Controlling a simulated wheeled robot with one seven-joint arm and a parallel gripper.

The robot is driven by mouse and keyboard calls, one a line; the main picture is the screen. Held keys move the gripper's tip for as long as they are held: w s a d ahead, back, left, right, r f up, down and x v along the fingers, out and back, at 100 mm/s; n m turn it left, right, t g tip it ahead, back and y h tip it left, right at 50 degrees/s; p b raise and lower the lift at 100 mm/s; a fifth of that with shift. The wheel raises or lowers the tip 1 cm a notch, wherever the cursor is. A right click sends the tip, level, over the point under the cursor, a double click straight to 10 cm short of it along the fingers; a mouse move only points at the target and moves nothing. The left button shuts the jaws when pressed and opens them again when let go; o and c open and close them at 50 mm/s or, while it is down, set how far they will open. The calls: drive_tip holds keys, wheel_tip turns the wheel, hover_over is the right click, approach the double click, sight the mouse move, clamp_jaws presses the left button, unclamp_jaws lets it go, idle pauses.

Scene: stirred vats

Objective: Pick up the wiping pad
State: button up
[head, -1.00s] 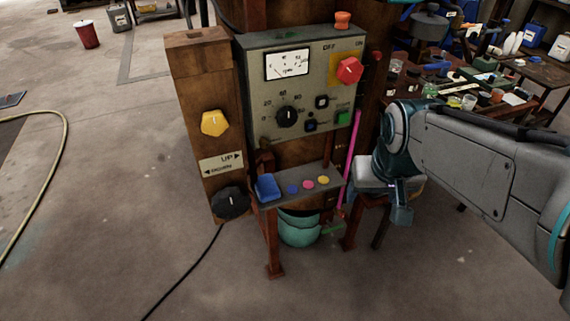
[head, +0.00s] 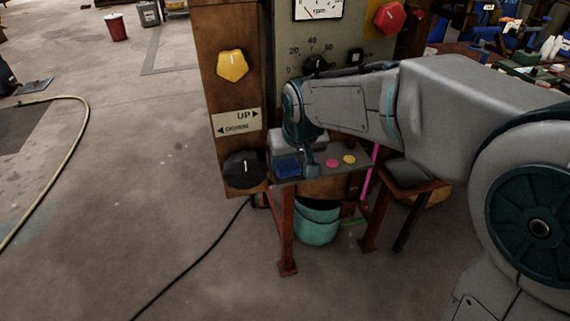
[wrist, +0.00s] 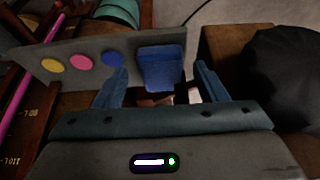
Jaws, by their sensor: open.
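The wiping pad looks like a blue block (head: 287,168) and lies at the left end of a narrow grey shelf (head: 345,168). In the wrist view the blue pad (wrist: 161,72) shows between the two fingers. My gripper (wrist: 161,80) is open, one finger toward each side of the pad, with nothing held. In the head view my gripper (head: 308,160) hangs at the shelf, just right of the pad, and hides part of the shelf. I cannot tell whether a finger touches the pad.
Pink (head: 333,163) and yellow (head: 349,159) discs lie right of the pad; a blue disc (wrist: 112,59) is nearest it. A black knob (head: 243,169) on the wooden post stands close left. A teal bucket (head: 317,224) is below. The control panel (head: 340,35) rises behind.

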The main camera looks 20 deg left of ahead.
sight(290, 168)
drive_tip(key=x, duration=0.4)
drive_tip(key=shift+s+b, duration=0.15)
drive_tip(key=shift+b, duration=0.15)
drive_tip(key=c, duration=0.8)
